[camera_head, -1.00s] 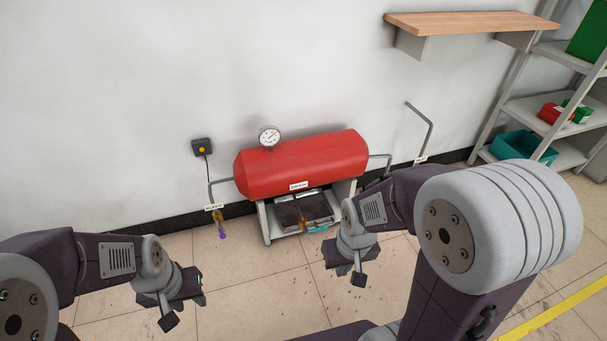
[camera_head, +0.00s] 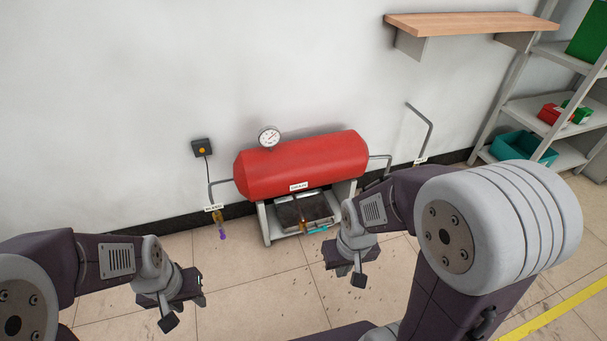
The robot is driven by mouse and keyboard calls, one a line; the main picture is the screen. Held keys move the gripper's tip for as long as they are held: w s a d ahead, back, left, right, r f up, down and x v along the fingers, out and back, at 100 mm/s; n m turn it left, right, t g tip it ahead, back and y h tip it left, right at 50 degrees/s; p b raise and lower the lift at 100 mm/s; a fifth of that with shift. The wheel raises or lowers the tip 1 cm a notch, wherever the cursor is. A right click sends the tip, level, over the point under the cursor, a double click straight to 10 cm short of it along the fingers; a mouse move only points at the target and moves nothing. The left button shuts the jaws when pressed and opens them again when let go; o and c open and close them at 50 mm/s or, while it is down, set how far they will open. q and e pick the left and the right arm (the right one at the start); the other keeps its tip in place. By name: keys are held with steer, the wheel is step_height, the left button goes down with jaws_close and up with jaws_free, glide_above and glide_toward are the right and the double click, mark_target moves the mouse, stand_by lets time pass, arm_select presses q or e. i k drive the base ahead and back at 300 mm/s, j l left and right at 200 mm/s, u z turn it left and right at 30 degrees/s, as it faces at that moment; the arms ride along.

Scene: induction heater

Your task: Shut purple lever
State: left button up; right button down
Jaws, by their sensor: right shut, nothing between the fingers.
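The purple lever (camera_head: 222,236) hangs down at the end of a brass valve (camera_head: 218,219), under a small white label on the pipe left of the red tank (camera_head: 303,165). My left gripper (camera_head: 178,308) is low in front of it, nearer to me and to the left, well apart from it; I cannot tell whether its jaws are open. My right gripper (camera_head: 352,272) is shut and empty, to the right of the lever and in front of the tank's right end. Neither gripper touches the lever.
A pressure gauge (camera_head: 269,137) sits on top of the tank. Dark plates (camera_head: 290,213) and a cyan handle (camera_head: 317,230) are beneath it. A black wall box (camera_head: 201,148) is at left. A shelf rack (camera_head: 525,107) stands at right. The floor before the lever is clear.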

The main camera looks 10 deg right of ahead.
mark_target(223, 236)
steer(key=i+j+z, duration=0.1)
steer(key=i, duration=0.3)
steer(key=i+j+z, duration=0.1)
steer(key=i, duration=0.25)
steer(key=i+j+z, duration=0.1)
steer(key=i, duration=0.3)
steer(key=j, duration=0.1)
